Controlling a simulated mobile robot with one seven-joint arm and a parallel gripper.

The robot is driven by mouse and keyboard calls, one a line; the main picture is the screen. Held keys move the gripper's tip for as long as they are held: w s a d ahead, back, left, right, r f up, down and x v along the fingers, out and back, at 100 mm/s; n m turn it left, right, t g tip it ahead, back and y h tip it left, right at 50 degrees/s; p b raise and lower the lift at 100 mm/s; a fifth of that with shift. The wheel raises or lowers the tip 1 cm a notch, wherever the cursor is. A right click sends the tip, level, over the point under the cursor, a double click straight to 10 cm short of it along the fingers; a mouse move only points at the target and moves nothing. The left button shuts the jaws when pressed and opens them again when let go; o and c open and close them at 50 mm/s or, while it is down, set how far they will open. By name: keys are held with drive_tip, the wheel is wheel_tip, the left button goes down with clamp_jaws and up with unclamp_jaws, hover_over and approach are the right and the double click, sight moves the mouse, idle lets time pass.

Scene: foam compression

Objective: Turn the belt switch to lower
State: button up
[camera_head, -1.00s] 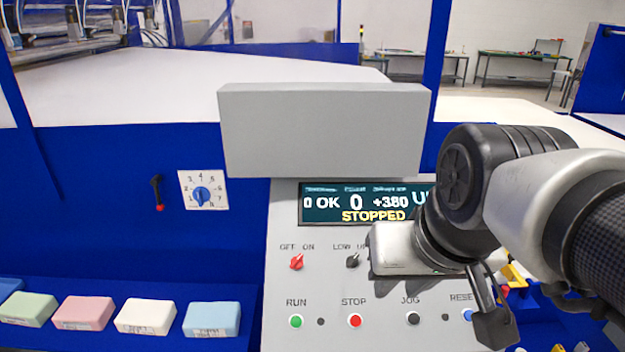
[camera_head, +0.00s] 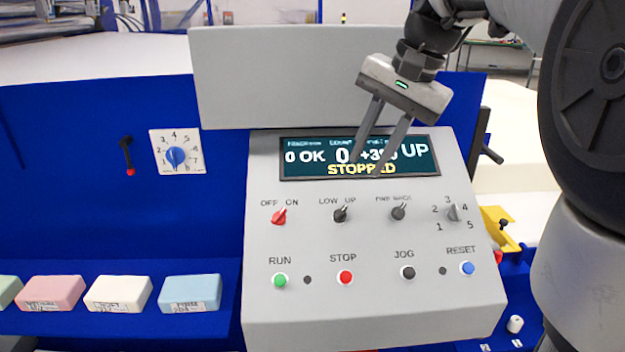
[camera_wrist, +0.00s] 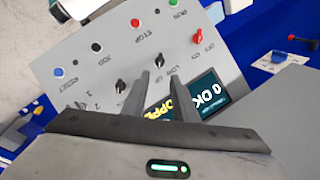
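The black LOW/UP switch (camera_head: 340,214) is on the grey panel, between the red OFF/ON switch (camera_head: 279,216) and the black FWD/BACK switch (camera_head: 398,212). Its pointer seems to lean toward UP, and the display (camera_head: 300,170) reads UP and STOPPED. My gripper (camera_head: 366,167) is open and empty, with its fingers parted in front of the display, above the LOW/UP switch and apart from it. In the wrist view the LOW/UP switch (camera_wrist: 160,60) shows just beyond the fingertips.
A row of RUN (camera_head: 280,280), STOP (camera_head: 345,277), JOG and RESET buttons sits below the switches. A numbered grey dial (camera_head: 454,212) is to the right. Coloured foam blocks (camera_head: 118,293) lie on the blue ledge at left. A grey box (camera_head: 270,80) stands behind the panel.

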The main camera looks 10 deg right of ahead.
sight(342, 211)
drive_tip(key=b+x, duration=0.1)
drive_tip(key=x, duration=1.1)
drive_tip(key=shift+f, duration=0.3)
clamp_jaws()
